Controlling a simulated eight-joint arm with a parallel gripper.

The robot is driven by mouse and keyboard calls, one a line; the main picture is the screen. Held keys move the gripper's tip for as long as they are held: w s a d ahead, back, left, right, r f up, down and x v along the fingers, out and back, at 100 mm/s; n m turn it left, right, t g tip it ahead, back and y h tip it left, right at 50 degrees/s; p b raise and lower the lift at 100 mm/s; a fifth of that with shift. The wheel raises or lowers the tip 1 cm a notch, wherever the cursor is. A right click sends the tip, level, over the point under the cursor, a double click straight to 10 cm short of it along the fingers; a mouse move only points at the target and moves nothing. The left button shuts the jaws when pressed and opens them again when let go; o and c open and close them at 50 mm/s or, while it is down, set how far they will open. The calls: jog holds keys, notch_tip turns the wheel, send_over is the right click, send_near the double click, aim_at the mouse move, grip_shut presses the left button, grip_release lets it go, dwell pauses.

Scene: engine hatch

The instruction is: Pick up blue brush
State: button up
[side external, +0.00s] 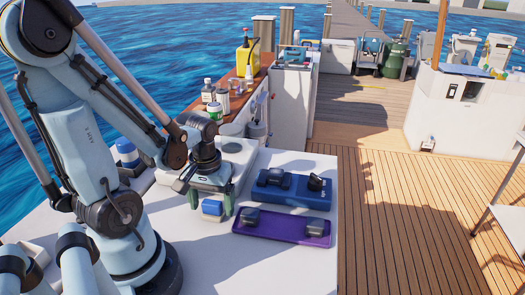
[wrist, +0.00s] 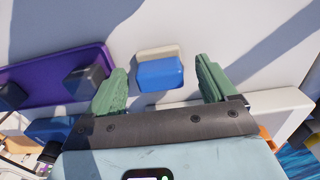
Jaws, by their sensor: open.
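The blue brush (side external: 211,208) lies on the white hatch top, a small blue block with a pale strip along one side. In the wrist view the blue brush (wrist: 160,74) shows between and just beyond my fingertips, with the pale strip on its far side. My gripper (side external: 211,199) is above it, pointing down. In the wrist view my gripper (wrist: 162,78) has its two green fingers apart, one on each side of the brush, with gaps at both sides. The fingers hold nothing.
A purple tray (side external: 270,226) with two dark blocks lies right of the brush. A blue tray (side external: 287,198) with dark objects sits behind it. Bottles and jars (side external: 208,92) stand on a wooden shelf at the back. The white surface (side external: 220,262) in front is clear.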

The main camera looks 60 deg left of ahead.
aim_at(213, 205)
jog(key=shift+f, duration=0.3)
jog(key=c, duration=1.2)
jog(key=shift+o, duration=0.2)
jog(key=shift+r, duration=0.2)
jog(key=shift+r, duration=0.75)
jog(key=r, duration=0.1)
jog(key=d+r, duration=0.1)
jog(key=shift+r, duration=0.35)
jog(key=d+r, duration=0.6)
jog(key=d, duration=0.4)
jog(key=shift+s+d+r, duration=0.25)
jog(key=shift+s+d, duration=0.1)
jog(key=shift+s, duration=0.1)
